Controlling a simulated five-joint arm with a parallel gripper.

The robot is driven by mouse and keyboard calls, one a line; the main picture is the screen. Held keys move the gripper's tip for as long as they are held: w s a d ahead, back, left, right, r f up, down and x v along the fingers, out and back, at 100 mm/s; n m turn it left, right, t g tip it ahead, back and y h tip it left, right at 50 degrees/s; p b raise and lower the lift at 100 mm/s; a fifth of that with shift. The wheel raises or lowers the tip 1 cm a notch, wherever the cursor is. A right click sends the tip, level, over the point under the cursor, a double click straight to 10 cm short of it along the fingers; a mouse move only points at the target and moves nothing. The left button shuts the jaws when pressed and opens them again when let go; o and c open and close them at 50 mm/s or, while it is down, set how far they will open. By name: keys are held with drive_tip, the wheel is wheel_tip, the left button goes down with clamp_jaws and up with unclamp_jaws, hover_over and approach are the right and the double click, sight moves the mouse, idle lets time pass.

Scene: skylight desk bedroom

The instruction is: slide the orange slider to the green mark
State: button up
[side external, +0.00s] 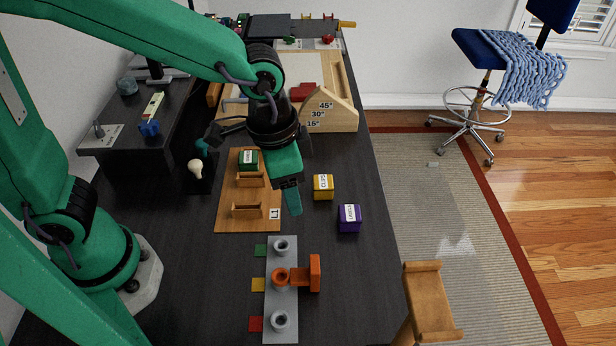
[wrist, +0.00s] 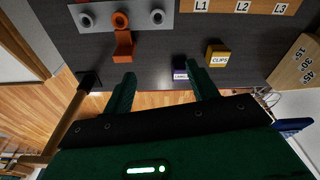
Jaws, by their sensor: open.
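The orange slider (side external: 315,272) sits at the middle of a grey track plate (side external: 281,336), level with the yellow mark (side external: 259,284). The green mark (side external: 261,250) lies beside the plate's far end, and the red mark (side external: 256,323) beside its near end. The wrist view shows the slider's handle (wrist: 123,46) and the plate (wrist: 103,25) at the top left; I cannot make out the marks there. My gripper (side external: 293,208) is above the desk beyond the plate, apart from the slider. Its two fingers (wrist: 162,80) are spread and empty.
A yellow box (side external: 323,187) and a purple box (side external: 349,219) stand right of my gripper. A wooden board (side external: 230,218) with slots and a green box (side external: 248,160) lies to its left. An angled wooden block (side external: 335,112) stands behind. The desk right of the slider is clear.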

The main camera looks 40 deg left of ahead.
sight(314, 264)
drive_tip(key=d+f, duration=0.2)
drive_tip(key=s+d+f+m+g, duration=0.1)
drive_tip(key=d+f, duration=0.1)
drive_tip(key=d, duration=0.1)
drive_tip(key=s+d+f+m, duration=0.1)
drive_tip(key=d+f, duration=0.1)
drive_tip(key=d, duration=0.1)
drive_tip(key=shift+s+f+y, duration=0.1)
drive_tip(key=shift+s+y, duration=0.1)
drive_tip(key=shift+y, duration=0.2)
drive_tip(key=shift+f, duration=3.9)
clamp_jaws()
drive_tip(key=shift+w+a, duration=2.8)
drive_tip(key=shift+w, duration=0.1)
